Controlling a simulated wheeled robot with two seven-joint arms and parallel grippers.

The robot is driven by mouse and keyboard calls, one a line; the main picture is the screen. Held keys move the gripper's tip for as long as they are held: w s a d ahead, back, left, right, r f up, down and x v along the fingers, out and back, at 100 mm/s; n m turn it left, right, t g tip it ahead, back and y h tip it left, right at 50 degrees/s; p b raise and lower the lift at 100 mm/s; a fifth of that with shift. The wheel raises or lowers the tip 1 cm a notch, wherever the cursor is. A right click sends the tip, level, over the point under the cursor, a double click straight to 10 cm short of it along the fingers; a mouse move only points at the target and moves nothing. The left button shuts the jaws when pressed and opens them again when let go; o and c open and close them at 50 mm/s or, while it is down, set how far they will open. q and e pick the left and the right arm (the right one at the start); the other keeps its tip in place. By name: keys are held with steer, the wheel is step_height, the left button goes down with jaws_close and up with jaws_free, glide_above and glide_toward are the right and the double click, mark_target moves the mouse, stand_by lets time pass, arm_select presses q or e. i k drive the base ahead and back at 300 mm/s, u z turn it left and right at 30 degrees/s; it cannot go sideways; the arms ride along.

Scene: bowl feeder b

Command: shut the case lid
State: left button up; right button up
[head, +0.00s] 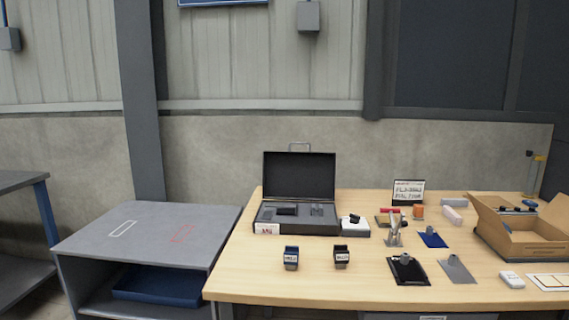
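The dark case (262,212) stands at the left back of the wooden table, with a light label on its front. Its lid (299,175) is open and stands upright at the back, with a light handle at its top edge. Grey foam and a dark item (286,209) show inside the base. Neither of my grippers is in the head view.
Two small dark blocks (291,258) (341,257) stand in front of the case. A white box (354,228) is close to its right side. Clipboards, a tool holder (393,235) and an open carton (497,235) are further right. A grey side table (145,232) is at left.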

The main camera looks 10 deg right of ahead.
mark_target(309, 175)
steer(key=k, duration=1.1)
steer(key=u, duration=0.85)
steer(key=i, duration=2.2)
steer(key=z, duration=1.25)
steer(key=i, duration=0.5)
steer(key=z, duration=0.6)
